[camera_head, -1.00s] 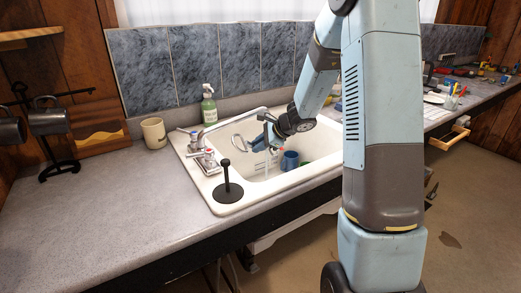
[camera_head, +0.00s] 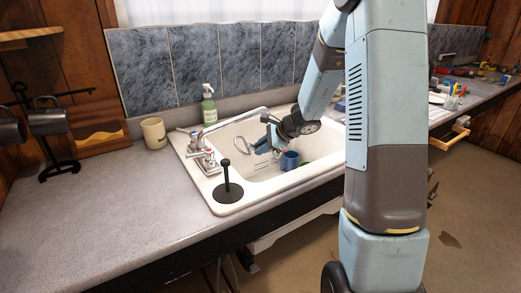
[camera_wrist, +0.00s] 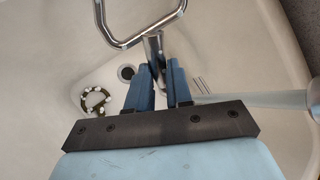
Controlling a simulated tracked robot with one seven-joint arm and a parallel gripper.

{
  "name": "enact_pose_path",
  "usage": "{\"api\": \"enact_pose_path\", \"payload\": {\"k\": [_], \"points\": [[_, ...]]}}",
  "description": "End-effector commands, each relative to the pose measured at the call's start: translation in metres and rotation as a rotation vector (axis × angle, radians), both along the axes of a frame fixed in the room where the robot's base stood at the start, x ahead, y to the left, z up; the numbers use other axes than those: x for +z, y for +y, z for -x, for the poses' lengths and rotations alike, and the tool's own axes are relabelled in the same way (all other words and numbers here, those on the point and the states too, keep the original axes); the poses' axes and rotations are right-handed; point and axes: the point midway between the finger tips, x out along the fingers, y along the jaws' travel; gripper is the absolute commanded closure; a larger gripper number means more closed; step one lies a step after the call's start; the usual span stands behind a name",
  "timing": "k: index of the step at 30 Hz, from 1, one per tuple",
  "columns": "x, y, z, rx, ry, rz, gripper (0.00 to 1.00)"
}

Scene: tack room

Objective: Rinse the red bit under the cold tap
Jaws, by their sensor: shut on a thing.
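My gripper (camera_head: 263,146) is over the sink basin (camera_head: 262,184). Its two blue fingers (camera_wrist: 160,84) are shut on a chrome bit (camera_wrist: 150,40). A rounded metal ring of the bit (camera_head: 241,146) sticks out left of the fingers. No red shows on the bit. The tap's chrome spout (camera_head: 238,117) reaches over the basin, above and behind my gripper. Its two handles stand at the sink's left, one with a red mark (camera_head: 209,154) and one bluish (camera_head: 195,135). A pale, see-through streak (camera_wrist: 250,98) right of the fingers may be running water; I cannot tell.
A black upright holder (camera_head: 228,184) stands on the sink's front rim.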

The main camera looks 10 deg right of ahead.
Motion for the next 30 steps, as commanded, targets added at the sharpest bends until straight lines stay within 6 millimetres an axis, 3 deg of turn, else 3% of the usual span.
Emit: {"api": "enact_pose_path", "payload": {"k": [30], "points": [[0.000,-0.005,0.016,0.001,-0.001,0.000,1.00]]}}
